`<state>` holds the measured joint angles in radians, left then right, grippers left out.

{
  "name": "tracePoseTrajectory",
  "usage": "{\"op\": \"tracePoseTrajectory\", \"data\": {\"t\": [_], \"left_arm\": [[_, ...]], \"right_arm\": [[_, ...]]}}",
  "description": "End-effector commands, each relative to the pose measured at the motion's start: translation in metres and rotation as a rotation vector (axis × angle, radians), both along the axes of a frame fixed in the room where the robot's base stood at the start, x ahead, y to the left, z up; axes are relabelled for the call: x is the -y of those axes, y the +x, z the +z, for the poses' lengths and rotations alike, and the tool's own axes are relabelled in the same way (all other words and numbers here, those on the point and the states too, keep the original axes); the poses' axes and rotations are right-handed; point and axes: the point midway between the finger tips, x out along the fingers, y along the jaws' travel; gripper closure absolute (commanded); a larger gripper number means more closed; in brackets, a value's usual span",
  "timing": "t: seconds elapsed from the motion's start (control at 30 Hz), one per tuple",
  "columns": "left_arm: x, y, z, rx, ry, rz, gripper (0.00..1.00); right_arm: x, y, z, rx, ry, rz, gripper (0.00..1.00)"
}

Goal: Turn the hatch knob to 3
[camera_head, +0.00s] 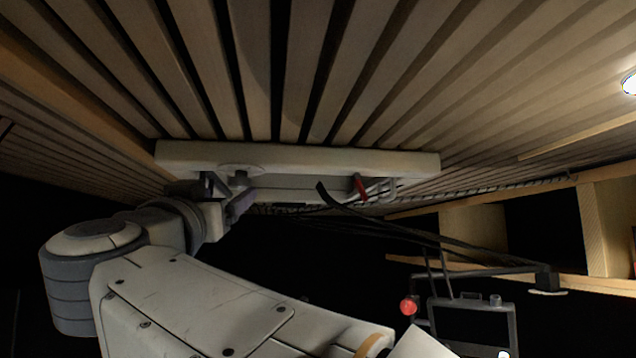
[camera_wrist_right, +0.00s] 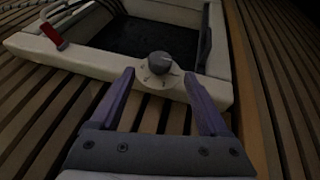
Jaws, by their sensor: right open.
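The hatch knob (camera_wrist_right: 159,62) is a round grey knob on a pale dial, set on the white hatch frame (camera_wrist_right: 100,67). Marks on the dial are too small to read. In the right wrist view my right gripper (camera_wrist_right: 163,72) is open, its two purple-grey fingers pointing at the knob, which shows between the fingertips; contact cannot be told. In the head view the knob (camera_head: 240,176) is under the white hatch frame (camera_head: 330,160) on the ceiling, and my right gripper (camera_head: 243,198) is close beside it. My left gripper is not in view.
A red-handled lever (camera_head: 359,188) is on the hatch frame, right of the knob; it also shows in the wrist view (camera_wrist_right: 53,36). Black cables (camera_head: 400,228) hang near it. The slatted wooden ceiling (camera_head: 300,70) surrounds the frame. A dark boxy device (camera_head: 470,322) is at lower right.

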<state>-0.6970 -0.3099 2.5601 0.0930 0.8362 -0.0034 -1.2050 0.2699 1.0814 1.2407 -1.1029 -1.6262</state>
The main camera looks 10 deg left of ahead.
Motion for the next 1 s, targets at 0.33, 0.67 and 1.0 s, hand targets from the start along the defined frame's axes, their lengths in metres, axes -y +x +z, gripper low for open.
{"op": "tracePoseTrajectory", "data": {"t": [0.33, 0.67, 1.0], "left_arm": [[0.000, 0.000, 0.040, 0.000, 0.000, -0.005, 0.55], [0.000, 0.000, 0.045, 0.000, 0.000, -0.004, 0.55], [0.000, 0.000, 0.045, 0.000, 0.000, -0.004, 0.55]], "right_arm": [[-0.003, 0.058, 0.028, 0.001, -0.001, -0.002, 0.21], [-0.004, 0.073, 0.031, 0.002, 0.000, 0.001, 0.21], [-0.004, 0.072, 0.031, 0.002, -0.001, 0.002, 0.94]]}}
